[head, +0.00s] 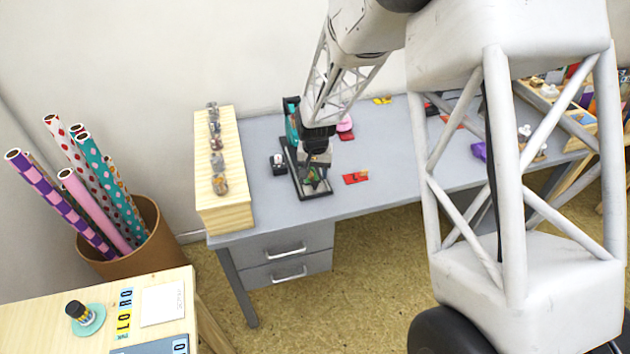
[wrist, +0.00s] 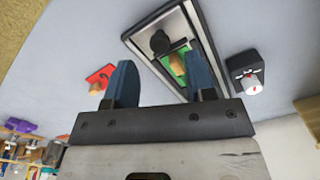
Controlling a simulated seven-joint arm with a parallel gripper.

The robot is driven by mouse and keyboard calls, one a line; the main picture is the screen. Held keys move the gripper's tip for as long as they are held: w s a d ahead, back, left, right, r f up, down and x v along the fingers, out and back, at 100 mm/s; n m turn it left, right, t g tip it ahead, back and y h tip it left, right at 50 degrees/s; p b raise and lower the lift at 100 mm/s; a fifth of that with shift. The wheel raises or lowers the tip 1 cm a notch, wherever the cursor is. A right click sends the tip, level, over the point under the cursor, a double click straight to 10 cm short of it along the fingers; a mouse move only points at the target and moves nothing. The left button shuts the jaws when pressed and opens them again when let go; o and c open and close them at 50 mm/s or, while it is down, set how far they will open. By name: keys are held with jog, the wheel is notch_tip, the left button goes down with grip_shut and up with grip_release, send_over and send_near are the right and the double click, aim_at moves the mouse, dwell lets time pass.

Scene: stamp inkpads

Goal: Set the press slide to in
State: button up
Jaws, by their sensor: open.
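The press, with a dark base (head: 300,183) and a teal upright (head: 291,122), stands on the grey desk near its left end. My gripper (head: 317,172) is over the front part of this base in the head view and hides much of it. In the wrist view, the press base (wrist: 135,38) is a dark tray with a pale inner border, a green patch (wrist: 180,55), a black round knob (wrist: 159,42) and a tan peg. My gripper (wrist: 161,58) is open, with its two blue fingers apart and nothing held between them. I cannot tell the slide's position.
A small black box with a white knob (wrist: 246,74) sits beside the press. A red card (head: 355,178) lies on the desk (head: 390,150) on the other side. A wooden shelf (head: 225,215) with several stamps borders the left.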

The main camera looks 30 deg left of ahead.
aim_at(315, 183)
jog(key=shift+f, duration=2)
jog(key=shift+c, duration=0.4)
grip_shut()
